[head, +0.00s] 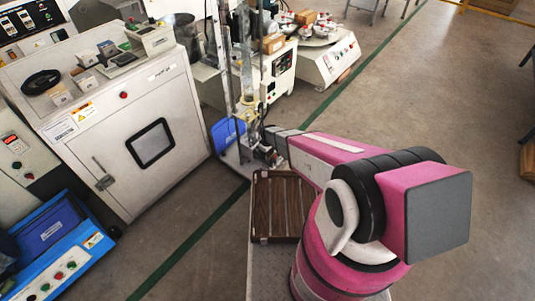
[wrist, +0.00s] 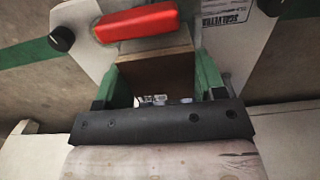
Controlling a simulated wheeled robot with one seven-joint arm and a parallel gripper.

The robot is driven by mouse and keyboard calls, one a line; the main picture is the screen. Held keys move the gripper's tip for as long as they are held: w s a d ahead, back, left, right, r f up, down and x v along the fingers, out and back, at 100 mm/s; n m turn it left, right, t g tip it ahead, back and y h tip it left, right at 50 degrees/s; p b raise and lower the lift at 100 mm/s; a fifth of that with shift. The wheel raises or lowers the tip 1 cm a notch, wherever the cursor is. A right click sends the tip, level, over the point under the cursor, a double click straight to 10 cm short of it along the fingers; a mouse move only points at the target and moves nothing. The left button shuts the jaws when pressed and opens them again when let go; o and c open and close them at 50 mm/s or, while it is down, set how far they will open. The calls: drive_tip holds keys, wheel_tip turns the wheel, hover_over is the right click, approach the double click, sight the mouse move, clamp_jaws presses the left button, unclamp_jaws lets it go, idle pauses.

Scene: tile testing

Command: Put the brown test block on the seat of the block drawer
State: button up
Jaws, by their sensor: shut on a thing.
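In the wrist view my gripper (wrist: 160,70) has its two green fingers on either side of the brown test block (wrist: 156,76) and is shut on it. A red bar-shaped part (wrist: 137,21) lies just beyond the block's far edge; I cannot tell whether they touch. In the head view my pink arm reaches to the test machine with upright columns at the top middle. The gripper and block cannot be made out there. I cannot clearly identify the block drawer or its seat in either view.
A pale panel with black knobs (wrist: 62,38) is close in front of the gripper. In the head view a brown slatted tray (head: 262,208) lies below my arm. A white cabinet (head: 110,150) and a blue machine (head: 75,245) stand left. Open floor (head: 460,90) is at right.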

drive_tip(key=o, duration=1)
drive_tip(key=shift+r, duration=0.1)
wheel_tip(320, 180, up, 11)
drive_tip(key=s+d+r+m, duration=0.3)
drive_tip(key=s+d+r, duration=0.3)
drive_tip(key=r, duration=0.4)
drive_tip(key=s+d+r+m, duration=0.4)
drive_tip(key=s+d+r, duration=0.2)
drive_tip(key=r, duration=0.4)
drive_tip(key=s+d+r+m, duration=0.3)
drive_tip(key=s+d+r, duration=0.3)
drive_tip(key=r, duration=0.5)
drive_tip(key=shift+s+d, duration=0.3)
drive_tip(key=shift+d, duration=0.25)
